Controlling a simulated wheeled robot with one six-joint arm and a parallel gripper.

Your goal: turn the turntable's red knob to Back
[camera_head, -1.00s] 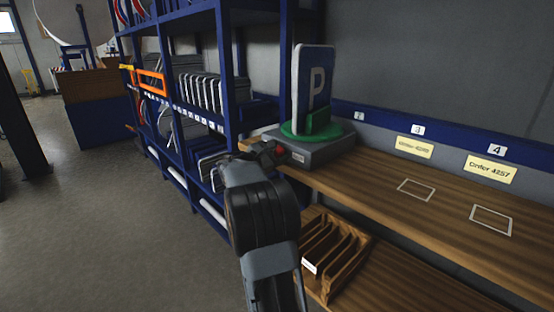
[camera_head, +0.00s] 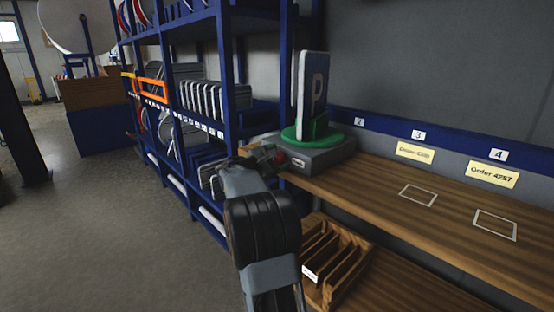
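The turntable (camera_head: 318,158) is a grey box with a green round top at the left end of the wooden bench. A blue parking sign (camera_head: 312,95) with a white P stands upright on it in a green holder, seen at an angle. The red knob (camera_head: 281,157) shows as a small red spot on the box's left front, partly hidden by my gripper. My gripper (camera_head: 268,156) is at the knob, at the end of my grey and black arm. Its fingers are too small and covered to tell whether they are open or shut, or whether they touch the knob.
A blue shelf rack (camera_head: 232,60) with several signs stands close to the left of my arm. A wooden slotted tray (camera_head: 345,265) sits on a lower shelf under the bench (camera_head: 390,190). The bench top right of the turntable is clear, with white outlined squares.

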